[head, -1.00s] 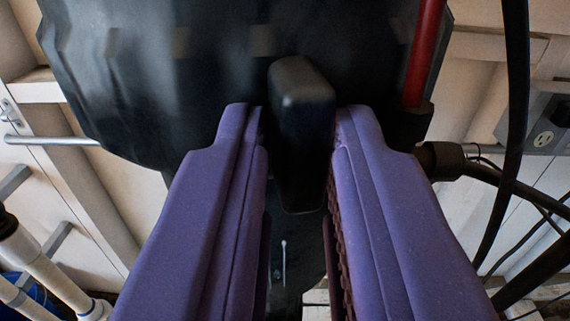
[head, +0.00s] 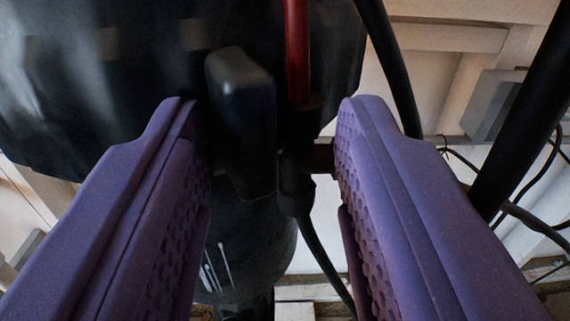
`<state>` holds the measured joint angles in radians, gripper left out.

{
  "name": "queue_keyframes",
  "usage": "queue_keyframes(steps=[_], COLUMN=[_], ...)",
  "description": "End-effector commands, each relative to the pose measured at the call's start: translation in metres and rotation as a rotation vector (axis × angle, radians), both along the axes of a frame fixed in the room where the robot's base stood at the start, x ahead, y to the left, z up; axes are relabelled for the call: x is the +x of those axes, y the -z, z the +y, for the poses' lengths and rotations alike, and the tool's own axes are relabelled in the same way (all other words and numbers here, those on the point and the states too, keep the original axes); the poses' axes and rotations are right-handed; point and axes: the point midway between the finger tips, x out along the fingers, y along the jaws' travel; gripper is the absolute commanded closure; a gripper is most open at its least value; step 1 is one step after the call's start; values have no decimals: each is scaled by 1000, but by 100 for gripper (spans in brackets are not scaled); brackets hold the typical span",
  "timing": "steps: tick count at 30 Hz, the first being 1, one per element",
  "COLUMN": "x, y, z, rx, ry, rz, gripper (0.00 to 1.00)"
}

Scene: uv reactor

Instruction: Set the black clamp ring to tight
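The black clamp ring (head: 110,95) is the wide ribbed black body across the upper left of the head view. A black block-like lug (head: 241,115) stands out from its front. My gripper (head: 268,105) is open, with its two purple fingers on either side of the lug. The left finger is close beside the lug; I cannot tell whether it touches. A wide gap lies between the lug and the right finger. White marks (head: 214,268) show on the dark body below the ring.
A red tube (head: 297,50) runs down into a black fitting right of the lug, between my fingers. Black hoses (head: 392,65) and a thick black pipe (head: 525,120) pass on the right. A grey box (head: 495,103) is on the pale wall behind.

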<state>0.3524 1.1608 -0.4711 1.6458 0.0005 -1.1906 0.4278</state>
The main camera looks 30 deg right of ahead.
Motion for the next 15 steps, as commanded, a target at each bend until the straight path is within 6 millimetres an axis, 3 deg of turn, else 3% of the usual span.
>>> queue_keyframes(steps=[1,10,15], x=[-2,-51,-66], y=[-6,-4,-2], z=[1,30,39], rx=[-4,-1,0], ry=[0,3,3], rz=[-10,-1,0], gripper=[60,60,60])
